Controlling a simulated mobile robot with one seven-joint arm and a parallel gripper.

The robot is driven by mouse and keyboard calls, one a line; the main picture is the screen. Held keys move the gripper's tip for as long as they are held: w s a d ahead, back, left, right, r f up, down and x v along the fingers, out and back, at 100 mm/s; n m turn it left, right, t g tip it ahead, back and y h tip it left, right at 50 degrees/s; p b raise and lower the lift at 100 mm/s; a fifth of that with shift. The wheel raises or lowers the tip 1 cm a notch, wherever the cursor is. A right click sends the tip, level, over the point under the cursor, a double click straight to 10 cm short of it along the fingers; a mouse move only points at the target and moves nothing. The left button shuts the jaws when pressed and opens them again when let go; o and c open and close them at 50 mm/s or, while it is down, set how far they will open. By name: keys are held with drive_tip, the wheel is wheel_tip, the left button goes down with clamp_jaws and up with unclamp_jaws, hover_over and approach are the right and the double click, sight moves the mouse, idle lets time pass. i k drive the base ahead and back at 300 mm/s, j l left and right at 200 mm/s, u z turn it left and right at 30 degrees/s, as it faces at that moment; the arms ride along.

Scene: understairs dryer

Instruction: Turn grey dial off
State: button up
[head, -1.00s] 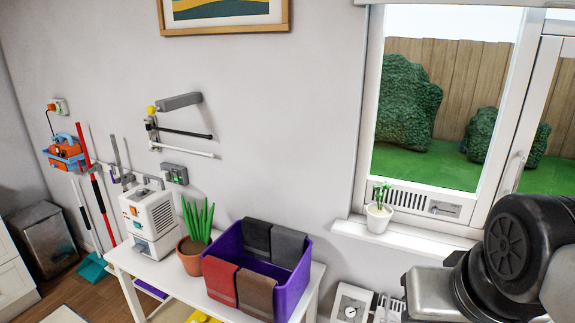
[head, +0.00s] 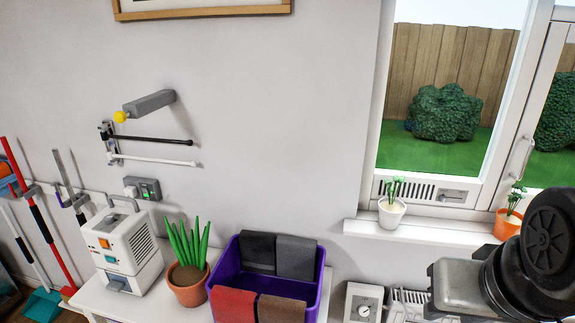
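A white box with a small round dial (head: 364,310) on its front stands low beneath the window, cut off by the bottom edge of the head view. The dial is too small for its colour or setting to be read. Part of my arm shows at the lower right, close to the camera. My gripper is not in the picture.
A purple bin (head: 223,268) with folded towels and a potted plant (head: 187,268) share the table. A white radiator (head: 412,306) is right of the dial box. Two small pots (head: 391,213) (head: 508,225) stand on the sill. Folding rails (head: 150,128) jut from the wall.

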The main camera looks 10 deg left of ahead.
sight(110, 219)
drive_tip(key=j+z, duration=0.15)
drive_tip(key=j, duration=0.4)
drive_tip(key=k+j+z, duration=0.2)
drive_tip(key=j, duration=1.2)
drive_tip(key=k+j, duration=0.15)
drive_tip(key=j, duration=0.65)
drive_tip(key=j+z, duration=0.1)
drive_tip(key=j, duration=0.7)
drive_tip(key=k+j, duration=0.15)
drive_tip(key=j, duration=0.65)
